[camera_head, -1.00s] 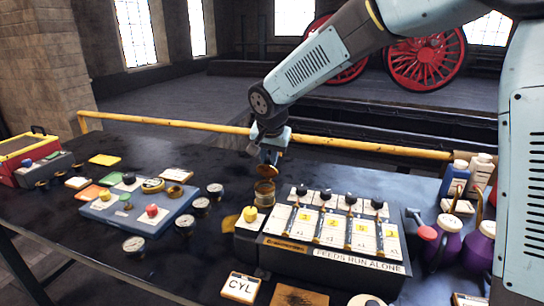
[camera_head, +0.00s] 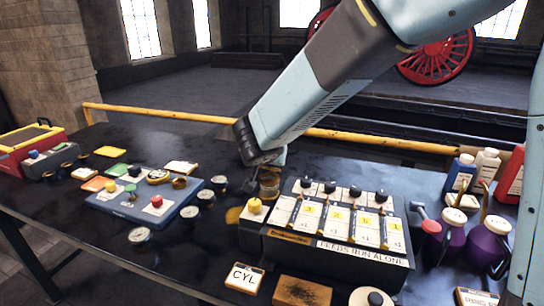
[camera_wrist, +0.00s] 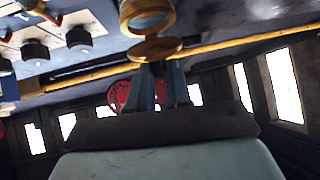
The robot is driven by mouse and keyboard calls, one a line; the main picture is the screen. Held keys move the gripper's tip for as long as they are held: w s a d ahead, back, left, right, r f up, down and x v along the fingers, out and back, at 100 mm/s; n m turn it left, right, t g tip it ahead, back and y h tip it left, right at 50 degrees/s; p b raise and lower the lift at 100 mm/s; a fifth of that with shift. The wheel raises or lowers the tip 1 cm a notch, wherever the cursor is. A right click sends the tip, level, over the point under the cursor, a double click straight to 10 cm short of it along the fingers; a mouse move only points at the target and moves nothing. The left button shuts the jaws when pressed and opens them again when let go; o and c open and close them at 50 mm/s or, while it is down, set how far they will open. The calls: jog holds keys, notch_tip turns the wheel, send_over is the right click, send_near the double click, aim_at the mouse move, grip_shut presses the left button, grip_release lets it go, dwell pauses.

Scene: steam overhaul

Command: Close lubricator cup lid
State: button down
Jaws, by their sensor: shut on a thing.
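The brass lubricator cup (camera_head: 269,187) stands at the back left corner of the dark feed box (camera_head: 330,240). In the wrist view its round open mouth (camera_wrist: 149,20) shows at the top. The lid, a flat brass disc (camera_wrist: 156,49), lies just below the mouth in that picture, at the fingertips. My gripper (camera_wrist: 160,72) is shut on the edge of the lid. In the head view my gripper (camera_head: 254,183) is low, just left of the cup, partly hidden by my wrist. How far the lid is tilted over the mouth is hard to tell.
The feed box carries a yellow knob (camera_head: 255,206) and several black-knobbed levers close by the cup. Several gauges and a blue panel (camera_head: 145,205) lie to the left. Bottles and purple oil cans (camera_head: 487,245) stand at the right. A yellow rail (camera_head: 375,142) runs behind.

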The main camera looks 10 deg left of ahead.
jog(key=shift+s+a+f+t, duration=0.1)
jog(key=shift+s+f+t, duration=0.4)
jog(key=shift+t, duration=0.5)
jog(key=shift+s+f+t, duration=0.5)
jog(key=shift+t, duration=0.5)
jog(key=c, duration=1.1)
grip_release()
jog(key=shift+o, duration=0.2)
jog(key=shift+s, duration=0.1)
jog(key=v, duration=1.3)
jog(key=shift+s, duration=0.3)
